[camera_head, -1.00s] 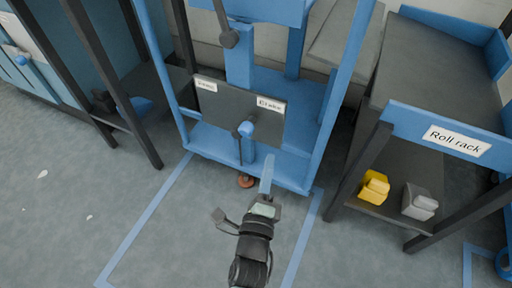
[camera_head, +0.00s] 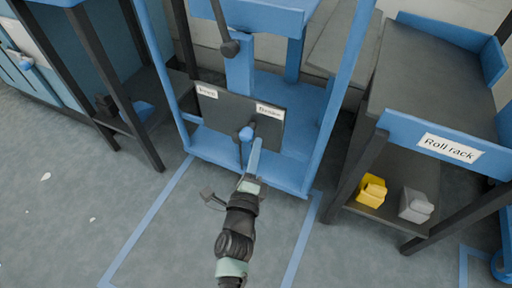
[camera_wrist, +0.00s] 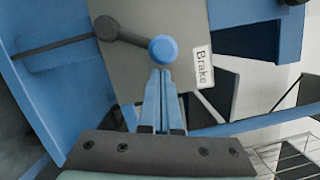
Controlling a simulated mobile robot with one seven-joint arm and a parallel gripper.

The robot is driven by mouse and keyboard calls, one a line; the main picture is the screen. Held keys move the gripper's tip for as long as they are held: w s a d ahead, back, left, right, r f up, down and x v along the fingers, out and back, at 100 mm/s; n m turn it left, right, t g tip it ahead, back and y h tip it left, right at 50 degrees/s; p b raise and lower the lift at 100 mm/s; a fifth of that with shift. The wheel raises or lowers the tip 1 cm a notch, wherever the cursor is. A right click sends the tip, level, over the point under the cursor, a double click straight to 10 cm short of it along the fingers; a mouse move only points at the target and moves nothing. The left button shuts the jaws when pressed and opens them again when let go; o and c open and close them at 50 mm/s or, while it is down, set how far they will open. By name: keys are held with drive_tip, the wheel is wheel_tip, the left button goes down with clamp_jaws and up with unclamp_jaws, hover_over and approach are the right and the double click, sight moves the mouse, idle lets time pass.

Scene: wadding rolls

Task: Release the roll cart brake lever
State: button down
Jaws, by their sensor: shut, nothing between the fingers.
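The brake lever is a short dark arm with a round blue knob (camera_head: 246,133), mounted on a dark plate (camera_head: 222,113) on the front of the blue roll cart (camera_head: 172,70). The plate has a white label at each end; the right one reads "Brake" (camera_wrist: 202,67). In the wrist view, the lever runs left from its blue knob (camera_wrist: 162,48) to a dark pivot (camera_wrist: 107,28). My gripper (camera_head: 256,143) is shut and empty, its blue fingers close to the knob. In the wrist view, my fingertips (camera_wrist: 160,72) are just below the knob; I cannot tell whether they touch.
A roll rack (camera_head: 446,142) stands to the right, with a yellow block (camera_head: 371,191) and a grey block (camera_head: 415,205) on its lower shelf. A dark-legged bench (camera_head: 143,124) stands left. The marked floor in front is clear.

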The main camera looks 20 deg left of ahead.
drive_tip(key=shift+r, duration=0.1)
drive_tip(key=shift+a+r+n+p, duration=0.2)
drive_tip(key=shift+r+n+p, duration=0.15)
drive_tip(key=shift+p, duration=0.5)
